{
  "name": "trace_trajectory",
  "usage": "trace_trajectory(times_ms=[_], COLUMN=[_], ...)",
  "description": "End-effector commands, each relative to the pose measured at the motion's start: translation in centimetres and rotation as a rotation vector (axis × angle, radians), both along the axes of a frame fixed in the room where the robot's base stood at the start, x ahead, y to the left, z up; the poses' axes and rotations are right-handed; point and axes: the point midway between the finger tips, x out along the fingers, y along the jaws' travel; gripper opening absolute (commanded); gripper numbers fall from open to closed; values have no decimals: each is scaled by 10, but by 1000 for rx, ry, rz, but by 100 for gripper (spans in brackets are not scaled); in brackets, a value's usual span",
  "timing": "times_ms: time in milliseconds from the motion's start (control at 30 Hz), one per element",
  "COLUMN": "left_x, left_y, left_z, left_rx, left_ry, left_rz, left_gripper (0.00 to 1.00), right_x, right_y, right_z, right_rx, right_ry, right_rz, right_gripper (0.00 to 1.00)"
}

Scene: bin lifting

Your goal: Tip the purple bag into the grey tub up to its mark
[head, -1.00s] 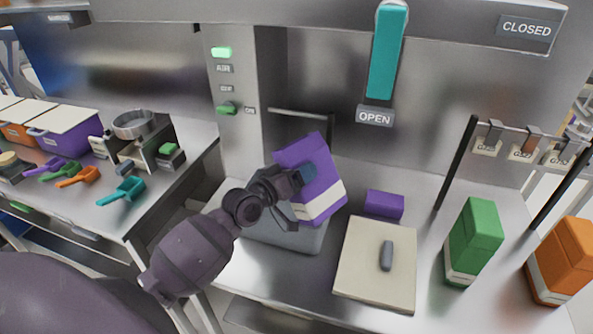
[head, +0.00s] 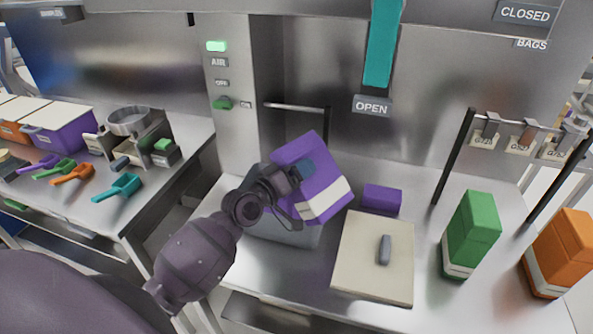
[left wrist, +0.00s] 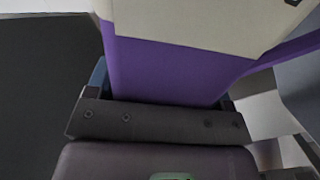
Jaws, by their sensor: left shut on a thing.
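The purple bag (head: 326,174) with a white band is tilted in the air over the grey tub (head: 290,234). My left gripper (head: 296,180) is shut on the bag from its left side. In the left wrist view the bag (left wrist: 170,70) fills the space between my fingers, its pale band above the purple. The tub stands on the bench, mostly hidden behind my arm and the bag; its inside, mark and fill level cannot be seen. No falling contents are visible. My right gripper is not in view.
A cream lid (head: 365,274) with a grey handle lies right of the tub. Behind it is a purple block (head: 382,198). A green bag (head: 470,235) and an orange bag (head: 562,255) stand farther right. Coloured scoops (head: 118,187) lie on the left bench.

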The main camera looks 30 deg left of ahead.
Motion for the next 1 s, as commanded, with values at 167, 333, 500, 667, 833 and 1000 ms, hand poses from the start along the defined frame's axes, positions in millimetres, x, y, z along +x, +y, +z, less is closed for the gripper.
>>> trace_trajectory(times_ms=[167,333,500,667,833,1000], left_x=[0,0,0,-1,-1,-1], left_y=[-2,-2,-3,-4,-5,-6], left_z=[0,-2,-5,-7,-10,-12], left_rx=[-40,-69,-98,-127,-155,-185], left_ry=[3,11,19,27,34,41], left_rz=[0,1,0,0,0,0], left_gripper=[41,41,41,41,41,41], right_x=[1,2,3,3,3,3], right_y=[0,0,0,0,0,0], right_z=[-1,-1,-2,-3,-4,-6], right_rx=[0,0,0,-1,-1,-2], right_ry=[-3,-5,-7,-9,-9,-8], right_rz=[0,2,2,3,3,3], right_gripper=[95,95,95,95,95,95])
